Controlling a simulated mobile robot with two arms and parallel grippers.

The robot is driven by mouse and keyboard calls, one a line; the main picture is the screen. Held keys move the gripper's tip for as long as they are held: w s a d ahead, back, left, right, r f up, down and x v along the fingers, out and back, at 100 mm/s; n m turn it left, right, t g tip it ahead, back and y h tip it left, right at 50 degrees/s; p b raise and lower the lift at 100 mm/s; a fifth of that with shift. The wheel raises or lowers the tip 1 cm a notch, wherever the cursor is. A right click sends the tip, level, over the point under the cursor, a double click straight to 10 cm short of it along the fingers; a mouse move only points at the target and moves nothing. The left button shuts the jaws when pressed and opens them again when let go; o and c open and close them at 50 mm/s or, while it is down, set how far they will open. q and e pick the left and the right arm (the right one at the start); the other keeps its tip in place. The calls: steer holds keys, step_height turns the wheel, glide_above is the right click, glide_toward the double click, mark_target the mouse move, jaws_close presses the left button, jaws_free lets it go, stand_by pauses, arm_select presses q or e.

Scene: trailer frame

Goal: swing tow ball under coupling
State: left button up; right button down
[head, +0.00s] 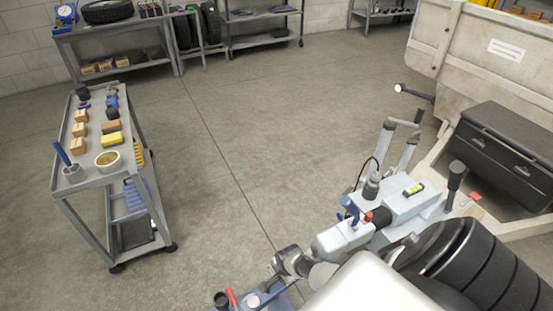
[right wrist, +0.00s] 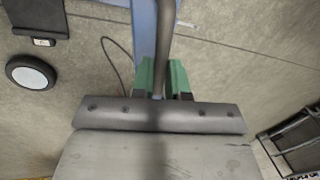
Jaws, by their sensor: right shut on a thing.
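The pale grey-blue coupling (head: 345,236) is at the front of the trailer's drawbar, right of centre in the head view, with a blue lever and a red part on it. In the right wrist view, the green fingers of my right gripper (right wrist: 160,92) are shut on a dark grey bar (right wrist: 160,35), which runs away from the camera. A blue beam (right wrist: 144,25) lies behind the bar. At the bottom of the head view, a blue fixture (head: 222,299) with a red handle is cut by the frame edge. I cannot make out the tow ball. My left gripper is not in view.
The trailer body (head: 475,50) is at the right, with a black toolbox (head: 505,150) on its frame. A grey cart (head: 90,182) with blocks and a bowl stands at the left. A wheel (right wrist: 30,72) shows in the wrist view. The floor (head: 240,150) between is clear.

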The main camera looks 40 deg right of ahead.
steer(key=s+m+p, duration=0.1)
steer(key=s+m, duration=0.1)
steer(key=shift+s+a+p, duration=0.15)
steer(key=shift+s+p, duration=0.15)
steer(key=shift+p, duration=0.1)
stand_by(0.3)
steer(key=c, duration=1.1)
jaws_free()
steer(key=shift+s, duration=0.1)
steer(key=shift+r, duration=0.1)
steer(key=r+p, duration=0.2)
steer(key=r, duration=0.1)
steer(key=s+r+p, duration=0.1)
steer(key=r+p, duration=0.2)
steer(key=r, duration=0.1)
steer(key=s+r+p, duration=0.1)
steer(key=r+p, duration=0.2)
steer(key=shift+a+r, duration=0.2)
steer(key=shift+a, duration=0.1)
